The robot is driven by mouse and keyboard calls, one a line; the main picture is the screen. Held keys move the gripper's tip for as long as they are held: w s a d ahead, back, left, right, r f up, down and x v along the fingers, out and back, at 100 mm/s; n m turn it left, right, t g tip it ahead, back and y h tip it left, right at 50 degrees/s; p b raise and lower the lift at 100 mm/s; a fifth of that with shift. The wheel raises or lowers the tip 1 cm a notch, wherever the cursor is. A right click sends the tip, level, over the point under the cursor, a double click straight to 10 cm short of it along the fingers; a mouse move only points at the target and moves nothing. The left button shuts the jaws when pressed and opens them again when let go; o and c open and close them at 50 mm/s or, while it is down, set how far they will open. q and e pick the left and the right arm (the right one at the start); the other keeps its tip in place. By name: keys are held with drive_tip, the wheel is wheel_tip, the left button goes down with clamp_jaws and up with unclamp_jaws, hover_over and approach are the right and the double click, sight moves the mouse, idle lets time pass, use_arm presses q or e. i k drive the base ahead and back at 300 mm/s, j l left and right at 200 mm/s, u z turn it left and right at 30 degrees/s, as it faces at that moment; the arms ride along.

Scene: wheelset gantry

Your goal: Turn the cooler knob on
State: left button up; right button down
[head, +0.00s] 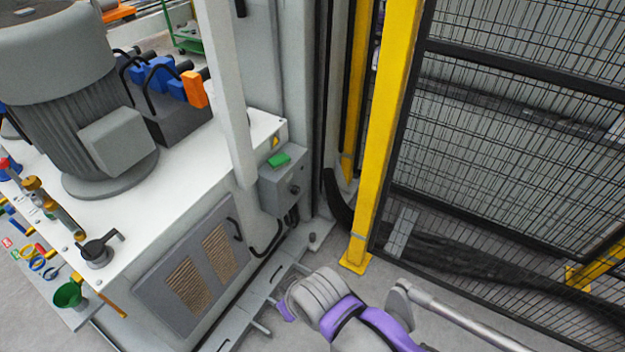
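A small grey control box (283,182) is mounted at the right corner of the white-topped cabinet. A dark round knob (294,190) sits on its front face; its setting is too small to read. A grey vented panel (191,277) with two tan grilles is on the cabinet front to the left. My grey and purple arm shows at the bottom centre, below and apart from the box. No fingertips of my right gripper show. My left gripper is not in view.
A yellow post (379,140) and black mesh fence (510,150) stand right of the box. A large grey motor (60,95) and a black-handled valve (98,250) are on the cabinet top (190,165). Low grey rails (250,310) run along the floor below. Black hoses hang near the box.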

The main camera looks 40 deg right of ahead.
sight(295, 189)
drive_tip(key=z, duration=1.15)
